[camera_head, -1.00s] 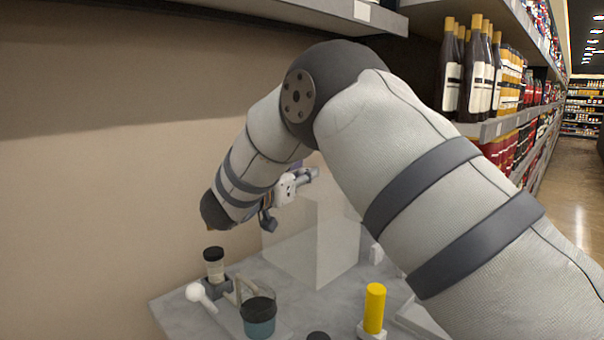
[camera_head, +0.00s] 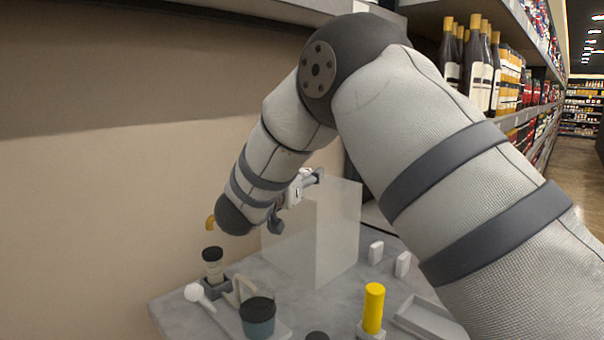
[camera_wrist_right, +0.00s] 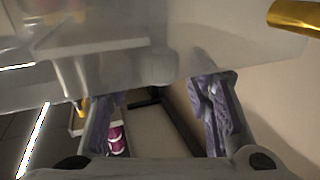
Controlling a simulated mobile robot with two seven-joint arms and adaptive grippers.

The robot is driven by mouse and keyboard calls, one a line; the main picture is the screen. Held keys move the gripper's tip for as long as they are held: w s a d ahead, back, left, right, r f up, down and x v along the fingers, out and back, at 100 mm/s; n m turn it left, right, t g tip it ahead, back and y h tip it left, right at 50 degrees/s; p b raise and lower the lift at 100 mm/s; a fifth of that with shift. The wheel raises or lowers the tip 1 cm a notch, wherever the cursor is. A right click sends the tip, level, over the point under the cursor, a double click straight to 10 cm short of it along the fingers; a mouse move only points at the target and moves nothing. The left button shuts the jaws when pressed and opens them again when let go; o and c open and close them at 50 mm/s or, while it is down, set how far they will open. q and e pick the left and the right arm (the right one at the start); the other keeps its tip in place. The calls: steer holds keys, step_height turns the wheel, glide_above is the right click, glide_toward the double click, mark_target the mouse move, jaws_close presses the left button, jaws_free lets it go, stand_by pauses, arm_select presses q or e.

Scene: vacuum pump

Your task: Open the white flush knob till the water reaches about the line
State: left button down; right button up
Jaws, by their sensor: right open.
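A white ball knob (camera_head: 194,292) sits on a stalk at the left end of the grey bench, in the head view. A dark-rimmed cup with teal contents (camera_head: 258,318) stands to its right; I cannot make out a line on it. My right gripper (camera_head: 283,208) is partly hidden behind its wrist, beside a clear box (camera_head: 318,235), above and apart from the ball knob. In the right wrist view its two fingers (camera_wrist_right: 160,115) are spread with nothing clearly held. A pale translucent shape (camera_wrist_right: 95,60) crosses above them. My left gripper is not seen.
A black-capped small bottle (camera_head: 212,265) stands behind the knob. A yellow cylinder (camera_head: 374,308), white blocks (camera_head: 376,252) and a grey tray (camera_head: 428,320) are at the right. A gold curved piece (camera_head: 210,222) shows by the wall. Bottle shelves (camera_head: 480,75) stand behind my arm.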

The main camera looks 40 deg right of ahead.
steer(key=v, duration=1.2)
stand_by(1.1)
